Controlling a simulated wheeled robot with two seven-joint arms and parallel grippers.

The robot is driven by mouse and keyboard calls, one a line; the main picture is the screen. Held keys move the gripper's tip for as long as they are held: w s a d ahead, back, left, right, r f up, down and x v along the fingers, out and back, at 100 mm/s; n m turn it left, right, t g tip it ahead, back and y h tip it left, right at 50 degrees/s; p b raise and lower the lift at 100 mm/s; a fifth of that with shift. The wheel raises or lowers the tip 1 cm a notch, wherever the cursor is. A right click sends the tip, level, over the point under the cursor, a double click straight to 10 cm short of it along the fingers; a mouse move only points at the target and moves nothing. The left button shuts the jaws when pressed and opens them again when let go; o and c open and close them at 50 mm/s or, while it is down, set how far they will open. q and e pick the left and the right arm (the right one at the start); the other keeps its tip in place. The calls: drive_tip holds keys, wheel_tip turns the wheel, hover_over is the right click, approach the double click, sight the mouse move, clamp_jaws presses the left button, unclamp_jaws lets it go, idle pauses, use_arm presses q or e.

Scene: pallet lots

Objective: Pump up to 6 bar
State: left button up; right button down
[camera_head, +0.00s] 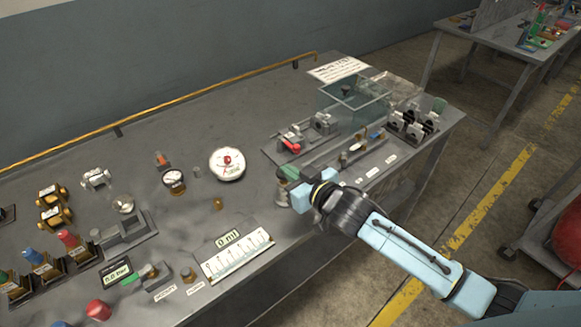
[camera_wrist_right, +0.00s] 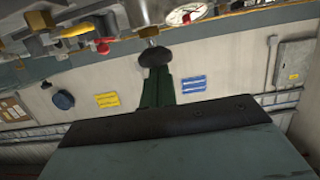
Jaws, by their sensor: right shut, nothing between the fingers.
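My right gripper (camera_head: 288,174) comes in from the lower right over the bench's front edge, its fingers beside a grey metal cylinder (camera_head: 283,194). In the right wrist view the shut green fingers (camera_wrist_right: 157,82) point at a dark round knob (camera_wrist_right: 154,57) on a metal stem. The fingertips overlap the knob in view; I cannot tell whether they touch it. A large white dial gauge (camera_head: 227,162) lies left of the gripper. A small digital display (camera_head: 117,273) at the lower left reads in bar, apparently with ".0"; its first digit is unclear. My left gripper is not in view.
The grey bench (camera_head: 240,100) also carries a "0 ml" display (camera_head: 228,238), a small gauge (camera_head: 174,181), and coloured valves at the left. A clear tank (camera_head: 353,100) and metal fittings stand at the right. The bench's back middle is clear.

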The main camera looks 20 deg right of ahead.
drive_tip(key=shift+s+f, duration=0.1)
drive_tip(key=shift+f, duration=0.5)
drive_tip(key=s+d+r+p, duration=0.3)
drive_tip(key=s+r, duration=0.3)
drive_tip(key=s, duration=0.3)
drive_tip(key=shift+d+r+p, duration=0.15)
drive_tip(key=shift+r+p, duration=0.25)
drive_tip(key=shift+p, duration=0.4)
idle(1.2)
